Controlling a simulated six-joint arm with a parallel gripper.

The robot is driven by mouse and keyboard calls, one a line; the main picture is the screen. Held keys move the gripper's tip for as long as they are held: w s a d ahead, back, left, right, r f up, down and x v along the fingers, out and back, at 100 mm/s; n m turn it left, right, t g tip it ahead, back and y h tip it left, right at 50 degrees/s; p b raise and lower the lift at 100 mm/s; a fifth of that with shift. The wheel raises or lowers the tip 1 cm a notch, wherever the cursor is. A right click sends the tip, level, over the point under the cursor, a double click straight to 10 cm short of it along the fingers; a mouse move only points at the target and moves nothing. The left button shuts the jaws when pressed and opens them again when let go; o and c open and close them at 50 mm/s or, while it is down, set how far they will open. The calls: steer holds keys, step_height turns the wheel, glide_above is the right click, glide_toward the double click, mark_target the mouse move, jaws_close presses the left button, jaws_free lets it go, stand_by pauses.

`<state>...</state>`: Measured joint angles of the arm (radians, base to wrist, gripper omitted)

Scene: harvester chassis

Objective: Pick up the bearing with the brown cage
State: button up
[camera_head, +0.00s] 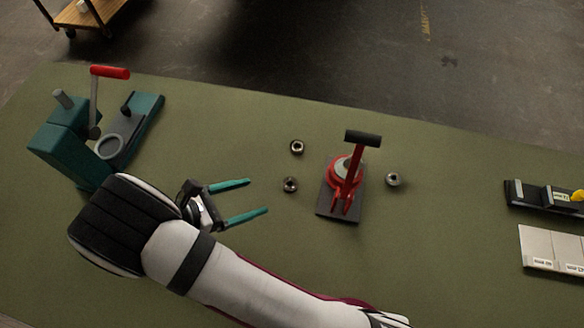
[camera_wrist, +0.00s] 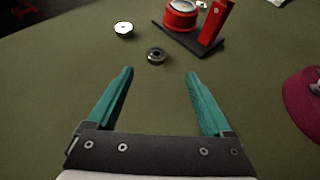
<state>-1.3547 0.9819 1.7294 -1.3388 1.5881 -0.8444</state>
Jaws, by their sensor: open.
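Three small ring-shaped bearings lie on the green tabletop. One bearing (camera_head: 297,147) is left of the red press at the back, and it also shows in the wrist view (camera_wrist: 124,28) with a pale top. A second bearing (camera_head: 290,184) lies nearer, and in the wrist view (camera_wrist: 156,54) it looks dark, just beyond the fingertips and roughly centred between them. A third bearing (camera_head: 393,179) is right of the press. Cage colours are too small to tell, so I cannot say which is brown. My gripper (camera_head: 258,197) is open and empty, its teal fingers (camera_wrist: 159,72) pointing toward the second bearing.
The red press (camera_head: 337,176) with a black-topped lever stands on a dark plate between the bearings. A teal machine (camera_head: 70,146) with a red handle is at the left. Dark and pale trays (camera_head: 540,246) lie at the right edge. Table between gripper and second bearing is clear.

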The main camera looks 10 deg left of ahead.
mark_target(289, 184)
steer(key=x, duration=1.1)
steer(key=shift+w+a+f, duration=0.15)
steer(key=shift+a, duration=0.2)
jaws_close()
